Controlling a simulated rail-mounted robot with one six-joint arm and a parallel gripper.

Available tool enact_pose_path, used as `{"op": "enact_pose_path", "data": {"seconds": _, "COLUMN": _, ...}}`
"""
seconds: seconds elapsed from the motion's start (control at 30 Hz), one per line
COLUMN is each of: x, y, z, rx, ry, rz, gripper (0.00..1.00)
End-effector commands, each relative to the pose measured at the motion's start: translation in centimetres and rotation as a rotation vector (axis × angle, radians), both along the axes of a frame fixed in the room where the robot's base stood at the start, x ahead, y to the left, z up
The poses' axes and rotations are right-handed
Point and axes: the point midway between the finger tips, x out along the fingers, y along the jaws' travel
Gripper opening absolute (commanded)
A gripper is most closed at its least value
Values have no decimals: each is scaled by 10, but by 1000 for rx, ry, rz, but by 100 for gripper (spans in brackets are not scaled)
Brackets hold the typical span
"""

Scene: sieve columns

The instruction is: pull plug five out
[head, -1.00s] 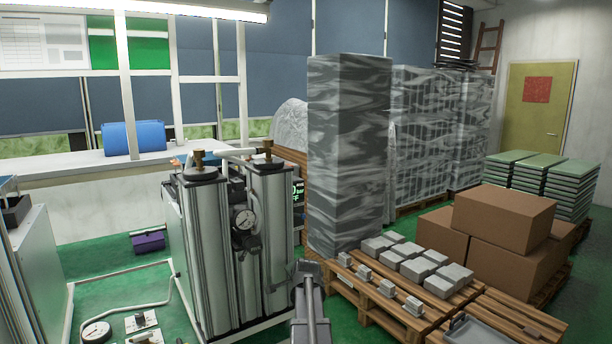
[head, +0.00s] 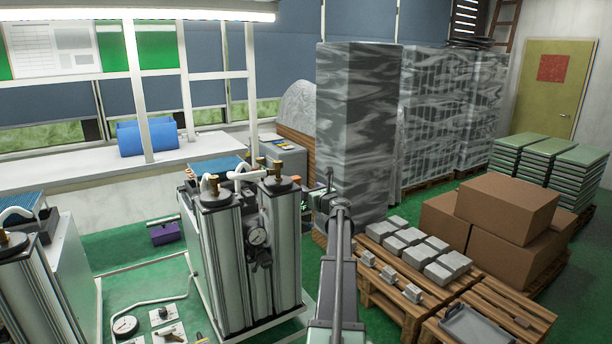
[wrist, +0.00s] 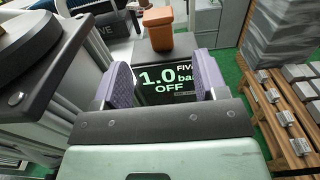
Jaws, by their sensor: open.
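In the wrist view a display (wrist: 170,85) reads FIVE, 1.0 bar, OFF. An orange-brown plug-like piece (wrist: 157,27) stands upright beyond it, on a grey surface. I take it for plug five, but it bears no readable label. My gripper (wrist: 155,77) is open, its two purple fingers spread on either side of the display, with nothing between them. The plug is farther off than the fingertips and apart from them. In the head view my gripper (head: 325,190) is small, just right of the metal columns (head: 245,260). I cannot make out plug five there.
A dark flat-topped column part (wrist: 60,55) stands close to the left of my gripper in the wrist view. A wrapped stack (head: 355,130) and a pallet with grey blocks (head: 385,285) lie to the right. Brown boxes (head: 505,205) stand farther right.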

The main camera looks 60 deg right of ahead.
Motion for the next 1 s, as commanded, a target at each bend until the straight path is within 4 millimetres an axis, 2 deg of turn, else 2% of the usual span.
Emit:
{"op": "enact_pose_path", "data": {"seconds": 0.27, "x": 10, "y": -2, "z": 0, "rx": 9, "ry": -12, "rz": 7, "gripper": 66}}
{"op": "enact_pose_path", "data": {"seconds": 0.37, "x": 24, "y": -9, "z": 0, "rx": 8, "ry": -12, "rz": 7, "gripper": 66}}
{"op": "enact_pose_path", "data": {"seconds": 0.6, "x": 73, "y": -31, "z": 0, "rx": 6, "ry": -10, "rz": 6, "gripper": 66}}
{"op": "enact_pose_path", "data": {"seconds": 0.73, "x": 94, "y": -39, "z": 0, "rx": 6, "ry": -10, "rz": 5, "gripper": 66}}
{"op": "enact_pose_path", "data": {"seconds": 0.83, "x": 101, "y": -41, "z": 0, "rx": 6, "ry": -10, "rz": 4, "gripper": 66}}
{"op": "enact_pose_path", "data": {"seconds": 1.0, "x": 102, "y": -41, "z": 0, "rx": 6, "ry": -10, "rz": 4, "gripper": 66}}
